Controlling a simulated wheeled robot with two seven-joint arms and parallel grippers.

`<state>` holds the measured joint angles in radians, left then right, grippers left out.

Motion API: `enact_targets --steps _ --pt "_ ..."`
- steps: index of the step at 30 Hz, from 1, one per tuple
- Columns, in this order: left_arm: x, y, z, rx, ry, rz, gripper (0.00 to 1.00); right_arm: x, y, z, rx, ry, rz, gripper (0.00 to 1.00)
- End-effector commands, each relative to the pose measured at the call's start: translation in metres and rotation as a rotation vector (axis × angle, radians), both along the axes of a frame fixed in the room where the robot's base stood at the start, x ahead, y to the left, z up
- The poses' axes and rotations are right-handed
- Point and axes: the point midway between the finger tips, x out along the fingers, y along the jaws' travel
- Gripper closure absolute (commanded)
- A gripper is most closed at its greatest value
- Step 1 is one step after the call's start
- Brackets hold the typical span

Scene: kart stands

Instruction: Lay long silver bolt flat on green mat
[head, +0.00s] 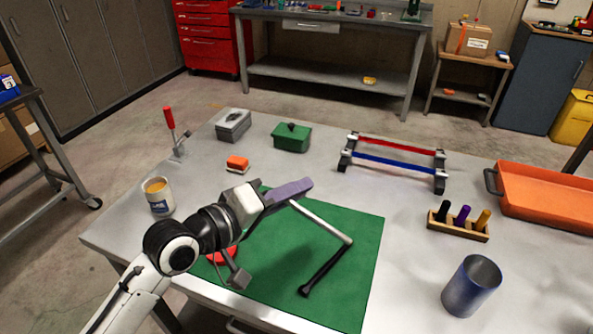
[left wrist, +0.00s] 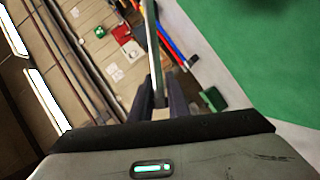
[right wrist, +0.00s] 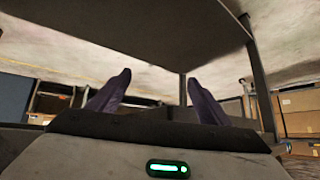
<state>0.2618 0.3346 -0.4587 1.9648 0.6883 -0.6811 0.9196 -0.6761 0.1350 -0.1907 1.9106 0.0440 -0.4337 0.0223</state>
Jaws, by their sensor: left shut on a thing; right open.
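My left gripper (head: 297,192) is shut on a long silver bolt (head: 322,222) over the green mat (head: 345,290). The bolt's shaft slants down to the right from the fingers. I cannot tell whether its far end touches the mat. A dark bar shape (head: 325,270) runs from that end toward the front; I cannot tell whether it is a separate thing. In the left wrist view the bolt (left wrist: 150,45) stands out between the fingers (left wrist: 158,100). My right gripper (right wrist: 155,95) shows only in its own wrist view, open and empty, under a tabletop.
A blue cup (head: 470,287), a peg block (head: 458,226) and an orange tray (head: 545,198) are to the right. A red-and-blue rail rack (head: 395,160), green box (head: 291,138) and grey box (head: 233,124) are behind. A can (head: 159,196) is left.

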Motion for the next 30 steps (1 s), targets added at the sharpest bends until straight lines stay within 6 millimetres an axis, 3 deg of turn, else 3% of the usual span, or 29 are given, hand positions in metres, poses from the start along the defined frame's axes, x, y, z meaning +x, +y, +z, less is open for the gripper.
enact_targets --steps 10,23,30 --pt "-0.001 0.001 -0.022 0.001 0.004 0.001 1.00 -0.010 0.000 -0.005 -0.001 0.021 0.000 0.28" --pt "-0.001 0.000 -0.066 -0.001 -0.001 0.000 1.00 -0.009 0.000 -0.048 -0.001 0.019 0.000 0.28" --pt "-0.001 0.000 -0.082 0.000 -0.002 0.000 1.00 -0.005 0.000 -0.055 -0.002 0.011 0.000 0.28"
